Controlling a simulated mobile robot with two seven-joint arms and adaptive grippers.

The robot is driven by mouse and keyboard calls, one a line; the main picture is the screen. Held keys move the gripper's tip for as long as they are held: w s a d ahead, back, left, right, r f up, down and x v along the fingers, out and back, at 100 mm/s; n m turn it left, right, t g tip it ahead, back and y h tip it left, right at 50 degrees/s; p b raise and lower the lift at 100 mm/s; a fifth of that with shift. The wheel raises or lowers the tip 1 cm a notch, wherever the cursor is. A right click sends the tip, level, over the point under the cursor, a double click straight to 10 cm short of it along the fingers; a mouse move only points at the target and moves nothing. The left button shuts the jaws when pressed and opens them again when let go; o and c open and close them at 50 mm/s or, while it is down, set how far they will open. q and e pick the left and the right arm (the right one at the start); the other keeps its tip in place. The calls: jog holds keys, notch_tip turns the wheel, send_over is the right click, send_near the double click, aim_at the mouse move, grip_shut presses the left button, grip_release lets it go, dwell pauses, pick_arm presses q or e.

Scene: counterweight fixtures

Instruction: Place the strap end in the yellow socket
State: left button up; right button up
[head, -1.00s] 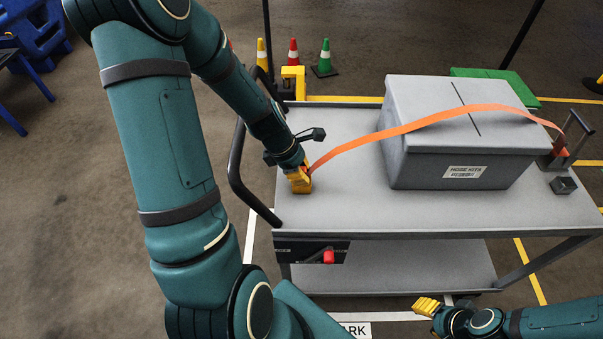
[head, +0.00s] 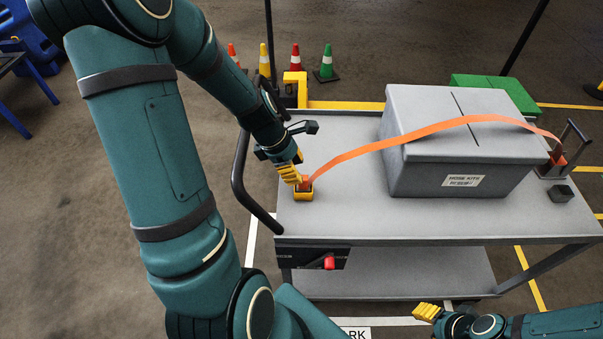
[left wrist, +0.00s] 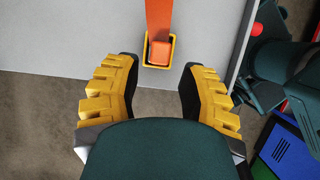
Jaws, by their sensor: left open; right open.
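The orange strap (head: 400,135) runs over the grey box from a holder (head: 557,163) at the cart's right end. Its near end (left wrist: 159,52) sits inside the yellow socket (head: 303,195), which stands at the left of the cart top; the yellow rim (left wrist: 146,62) shows around the strap end in the left wrist view. My left gripper (head: 290,174) is open just above and left of the socket, and in the left wrist view its fingers (left wrist: 160,88) are apart with nothing between them. My right gripper (head: 428,311) is low at the front right, away from the strap.
The grey box (head: 430,165) stands on the cart top (head: 350,215). A small dark block (head: 561,191) lies at the right. A black handle (head: 240,180) bounds the cart's left side. Cones (head: 327,63) stand on the floor behind. The cart top's front left is clear.

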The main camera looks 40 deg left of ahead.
pick_arm(q)
jog(key=p+v, duration=0.1)
jog(key=v, duration=0.5)
jog(key=shift+r+p, duration=0.3)
jog(key=shift+p, duration=0.05)
pick_arm(e)
jog(key=shift+w+r, duration=0.25)
jog(key=shift+r, duration=0.9)
pick_arm(q)
jog(key=shift+s+f, duration=0.1)
pick_arm(e)
jog(key=shift+d, duration=0.1)
